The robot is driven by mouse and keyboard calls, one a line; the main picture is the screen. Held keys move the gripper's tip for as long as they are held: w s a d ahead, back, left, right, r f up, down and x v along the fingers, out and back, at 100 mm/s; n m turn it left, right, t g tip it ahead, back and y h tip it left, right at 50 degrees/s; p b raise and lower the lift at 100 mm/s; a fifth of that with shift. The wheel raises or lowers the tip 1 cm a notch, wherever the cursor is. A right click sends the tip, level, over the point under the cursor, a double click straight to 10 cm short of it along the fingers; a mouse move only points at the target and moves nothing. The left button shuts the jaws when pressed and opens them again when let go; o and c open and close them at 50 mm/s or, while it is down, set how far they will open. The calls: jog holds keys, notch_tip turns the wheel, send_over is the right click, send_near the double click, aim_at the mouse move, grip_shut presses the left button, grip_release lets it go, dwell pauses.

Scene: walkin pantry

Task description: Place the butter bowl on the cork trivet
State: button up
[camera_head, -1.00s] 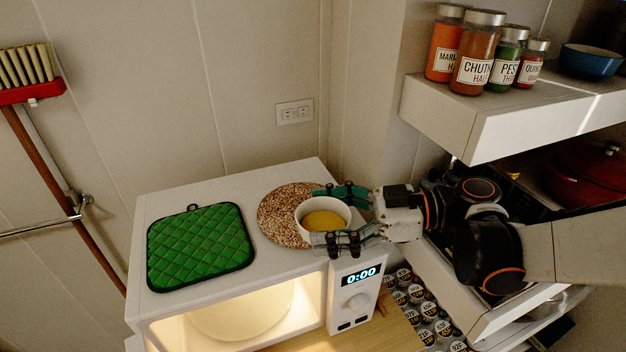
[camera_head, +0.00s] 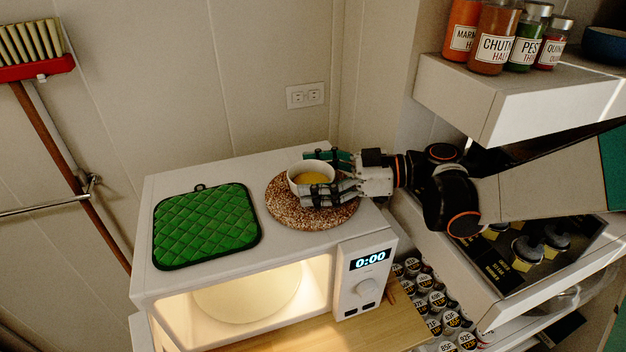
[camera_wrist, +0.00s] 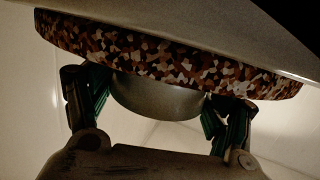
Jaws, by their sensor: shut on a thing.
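The trivet lies on top of the white microwave. My gripper (camera_head: 307,177) reaches in from the right and is shut on the bowl, one finger on each side. In the wrist view the bowl (camera_wrist: 158,97) is between the two fingers, against the speckled trivet (camera_wrist: 165,55) in the picture. It looks touching or very close; I cannot tell whether it rests there. The near finger hides part of the bowl.
A green quilted pot holder (camera_head: 207,226) lies left of the trivet on the microwave (camera_head: 362,245), whose lit front is open. A shelf with jars (camera_head: 497,40) overhangs at the upper right. A lower shelf (camera_head: 510,285) is below my arm.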

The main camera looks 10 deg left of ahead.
jog(key=o, duration=1.3)
jog(key=shift+r, duration=0.15)
jog(key=v, duration=1.2)
